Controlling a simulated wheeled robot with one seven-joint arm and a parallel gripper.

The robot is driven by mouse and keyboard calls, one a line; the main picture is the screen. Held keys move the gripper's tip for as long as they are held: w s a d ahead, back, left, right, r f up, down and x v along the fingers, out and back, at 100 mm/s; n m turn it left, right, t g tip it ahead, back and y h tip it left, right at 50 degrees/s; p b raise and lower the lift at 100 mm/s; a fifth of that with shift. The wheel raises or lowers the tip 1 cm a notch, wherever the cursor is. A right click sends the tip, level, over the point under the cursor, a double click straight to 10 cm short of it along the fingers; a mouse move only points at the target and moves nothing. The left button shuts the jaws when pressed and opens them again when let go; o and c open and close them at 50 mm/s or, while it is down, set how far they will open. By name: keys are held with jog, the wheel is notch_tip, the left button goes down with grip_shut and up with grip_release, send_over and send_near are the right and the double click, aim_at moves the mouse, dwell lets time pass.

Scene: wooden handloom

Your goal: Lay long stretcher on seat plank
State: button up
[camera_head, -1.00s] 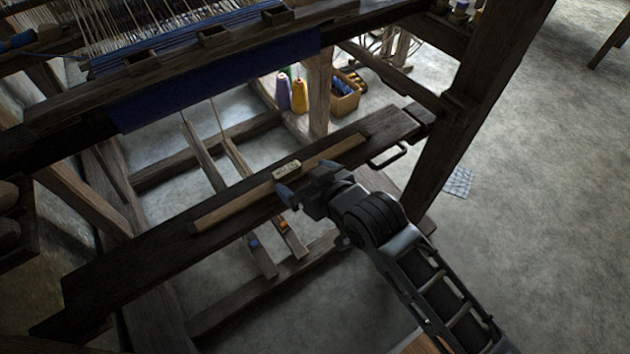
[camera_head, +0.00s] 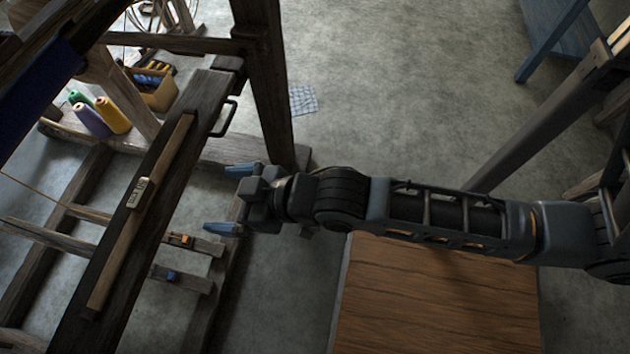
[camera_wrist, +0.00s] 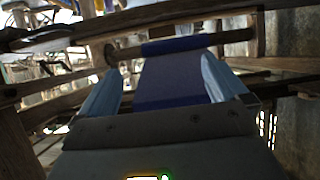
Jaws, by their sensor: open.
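The long stretcher (camera_head: 160,180), a light wooden strip with a pale tag (camera_head: 138,193) at its middle, lies lengthwise along the dark seat plank (camera_head: 203,100). It rests on the plank's top with no gripper on it. My gripper (camera_head: 232,200) is open and empty, to the right of the plank and apart from the stretcher. In the wrist view my gripper's two blue fingers (camera_wrist: 160,85) are spread, with nothing held between them. Blue cloth (camera_wrist: 172,80) shows beyond them. I cannot make out the stretcher in the wrist view.
A dark loom post (camera_head: 262,80) stands beyond my gripper. A metal handle (camera_head: 226,118) sticks out from the plank. Yarn cones (camera_head: 111,113) and a small box (camera_head: 158,92) sit at the upper left. A brown wooden top (camera_head: 435,300) lies below my arm. Grey floor is open at upper right.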

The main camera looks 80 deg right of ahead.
jog(key=s+r+t, duration=0.1)
jog(key=s+r, duration=0.5)
jog(key=s, duration=0.3)
jog(key=s+r+t, duration=0.1)
jog(key=s+r, duration=0.5)
jog(key=s, duration=0.4)
jog(key=shift+s, duration=0.2)
jog(key=shift+a, duration=0.1)
jog(key=shift+c, duration=0.4)
